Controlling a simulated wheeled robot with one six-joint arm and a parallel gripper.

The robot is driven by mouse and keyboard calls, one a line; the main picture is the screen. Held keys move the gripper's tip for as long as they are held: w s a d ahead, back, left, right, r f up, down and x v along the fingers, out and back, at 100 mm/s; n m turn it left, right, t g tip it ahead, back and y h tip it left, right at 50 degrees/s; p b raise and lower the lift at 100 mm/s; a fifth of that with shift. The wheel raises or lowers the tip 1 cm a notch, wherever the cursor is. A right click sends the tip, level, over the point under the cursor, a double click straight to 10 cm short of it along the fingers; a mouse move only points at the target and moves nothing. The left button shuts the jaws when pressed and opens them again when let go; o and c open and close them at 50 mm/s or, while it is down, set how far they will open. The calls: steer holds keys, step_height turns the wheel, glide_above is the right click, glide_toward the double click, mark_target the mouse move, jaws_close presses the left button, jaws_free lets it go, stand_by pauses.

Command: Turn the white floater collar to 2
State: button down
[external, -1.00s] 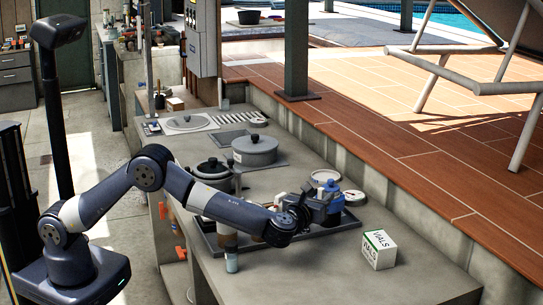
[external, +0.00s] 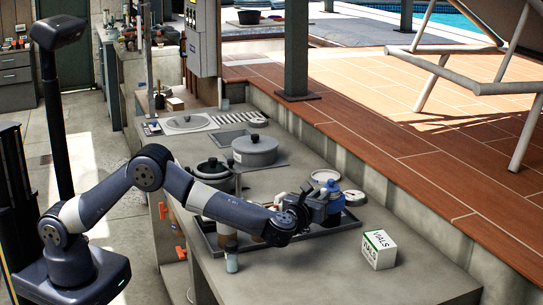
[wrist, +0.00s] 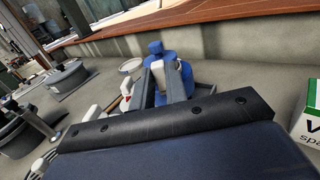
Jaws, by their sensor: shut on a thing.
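The blue floater (external: 331,197) stands at the tray on the bench, partly covered by my gripper (external: 318,207) in the external view. In the wrist view the blue floater (wrist: 156,49) is upright beyond my gripper (wrist: 161,82). The white floater collar (wrist: 159,74) shows as a pale piece between the two grey fingers, which are shut on it. The collar is mostly hidden in the external view. I cannot read any numbers or marks on it.
A dark tray (external: 346,228) lies under the floater. A white VIALS box (external: 378,250) stands to the right. Lidded grey pots (external: 254,151) stand farther back.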

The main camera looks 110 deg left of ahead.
steer(key=shift+s+f+b, duration=0.1)
steer(key=shift+f+b, duration=0.1)
steer(key=shift+b, duration=0.3)
steer(key=t+b, duration=0.1)
steer(key=m+t+b, duration=0.1)
steer(key=b, duration=0.1)
steer(key=shift+s+a+r, duration=0.1)
steer(key=shift+s, duration=0.25)
steer(key=shift+r, duration=0.1)
steer(key=c, duration=1.4)
jaws_free()
